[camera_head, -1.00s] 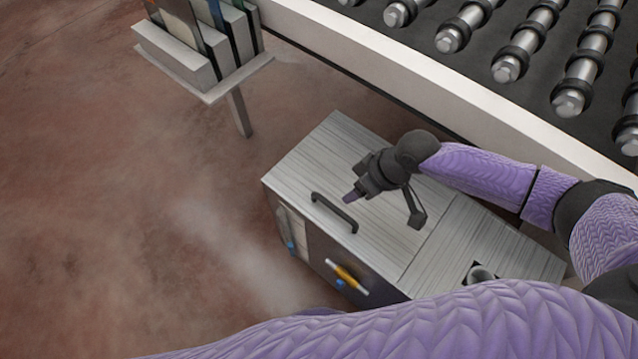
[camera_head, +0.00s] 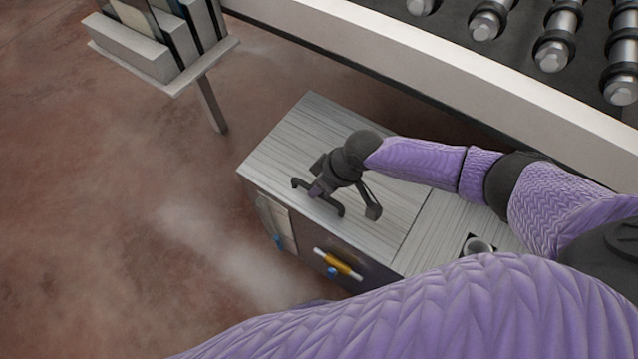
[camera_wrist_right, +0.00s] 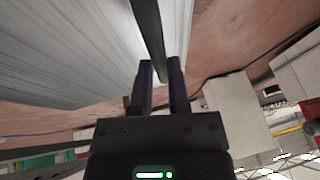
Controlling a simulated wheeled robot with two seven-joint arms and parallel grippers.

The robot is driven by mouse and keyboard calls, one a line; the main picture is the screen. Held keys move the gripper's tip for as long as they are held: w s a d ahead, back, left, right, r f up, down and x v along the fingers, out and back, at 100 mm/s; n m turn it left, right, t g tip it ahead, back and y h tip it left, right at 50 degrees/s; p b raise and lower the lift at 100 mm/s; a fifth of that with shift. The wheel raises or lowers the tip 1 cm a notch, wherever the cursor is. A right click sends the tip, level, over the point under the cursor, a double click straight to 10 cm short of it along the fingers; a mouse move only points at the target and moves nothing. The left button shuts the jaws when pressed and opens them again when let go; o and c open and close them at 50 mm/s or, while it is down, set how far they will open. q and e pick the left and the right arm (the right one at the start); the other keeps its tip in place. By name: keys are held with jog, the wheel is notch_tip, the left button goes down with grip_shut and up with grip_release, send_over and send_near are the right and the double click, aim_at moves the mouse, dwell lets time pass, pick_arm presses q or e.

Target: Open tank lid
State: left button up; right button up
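The tank (camera_head: 350,262) is a box with a dark front and a brushed metal top. Its lid (camera_head: 310,130) lies flat and closed, with a black bar handle (camera_head: 338,211) near the front edge. My right gripper (camera_head: 316,191) is at the handle, over its middle, pointing down at it. In the right wrist view the handle (camera_wrist_right: 150,30) runs down to between the two fingertips of my right gripper (camera_wrist_right: 161,75). The fingers stand slightly apart with the bar between them; whether they press on it is unclear. My left gripper is not in view.
A roller conveyor (camera_head: 400,50) with a pale side rail runs behind the tank. A rack holding panels (camera_head: 165,50) stands at the upper left. The tank front carries a yellow-and-white part (camera_head: 338,262). The floor at left is clear.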

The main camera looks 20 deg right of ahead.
grip_shut()
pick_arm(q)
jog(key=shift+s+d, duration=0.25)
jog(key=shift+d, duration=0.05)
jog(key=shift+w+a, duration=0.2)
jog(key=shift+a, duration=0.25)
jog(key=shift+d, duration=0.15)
